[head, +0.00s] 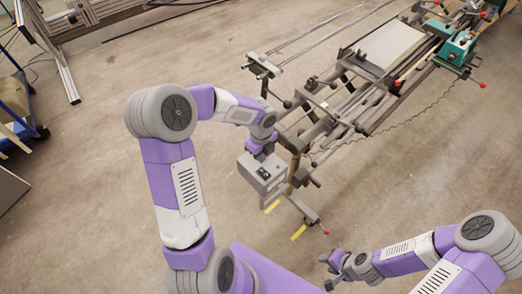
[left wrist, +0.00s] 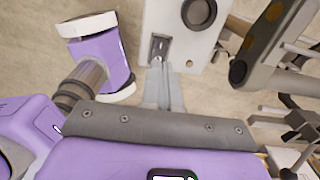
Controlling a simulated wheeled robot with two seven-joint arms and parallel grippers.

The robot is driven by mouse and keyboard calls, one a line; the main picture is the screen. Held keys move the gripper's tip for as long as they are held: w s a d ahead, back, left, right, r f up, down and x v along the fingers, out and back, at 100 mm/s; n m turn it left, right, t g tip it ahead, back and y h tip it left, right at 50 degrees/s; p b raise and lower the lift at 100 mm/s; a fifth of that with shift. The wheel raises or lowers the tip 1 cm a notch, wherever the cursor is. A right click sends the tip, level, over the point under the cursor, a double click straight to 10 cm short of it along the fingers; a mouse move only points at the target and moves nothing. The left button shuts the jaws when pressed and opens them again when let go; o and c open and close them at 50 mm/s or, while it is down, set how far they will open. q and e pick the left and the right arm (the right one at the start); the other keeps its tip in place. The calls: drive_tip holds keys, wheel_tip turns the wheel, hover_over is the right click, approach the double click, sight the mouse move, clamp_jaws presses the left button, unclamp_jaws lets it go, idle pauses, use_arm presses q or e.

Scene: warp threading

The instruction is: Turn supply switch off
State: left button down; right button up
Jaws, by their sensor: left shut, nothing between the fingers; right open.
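The supply box (head: 251,169) is a grey box at the near left end of the machine frame in the head view. In the left wrist view its pale face (left wrist: 182,48) shows a small switch (left wrist: 159,46) in a dark plate and a round black knob (left wrist: 199,13). My left gripper (left wrist: 161,66) is shut and empty, its tips at the lower edge of the switch; contact cannot be told. In the head view my left wrist covers the gripper's tips. The switch's position is unclear. My right gripper (head: 333,262) is open and empty, low and away from the box.
The machine frame (head: 345,110) with rods and levers extends to the upper right, with a green unit (head: 457,47) at its far end. Yellow-ended bars (head: 299,232) stick out below the box. A blue cart (head: 17,105) stands at the left edge. The floor between is clear.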

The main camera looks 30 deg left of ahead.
sight(261, 170)
use_arm(q)
wheel_tip(261, 170, down, 7)
drive_tip(key=shift+f+b, duration=0.15)
drive_tip(key=shift+b, duration=0.8)
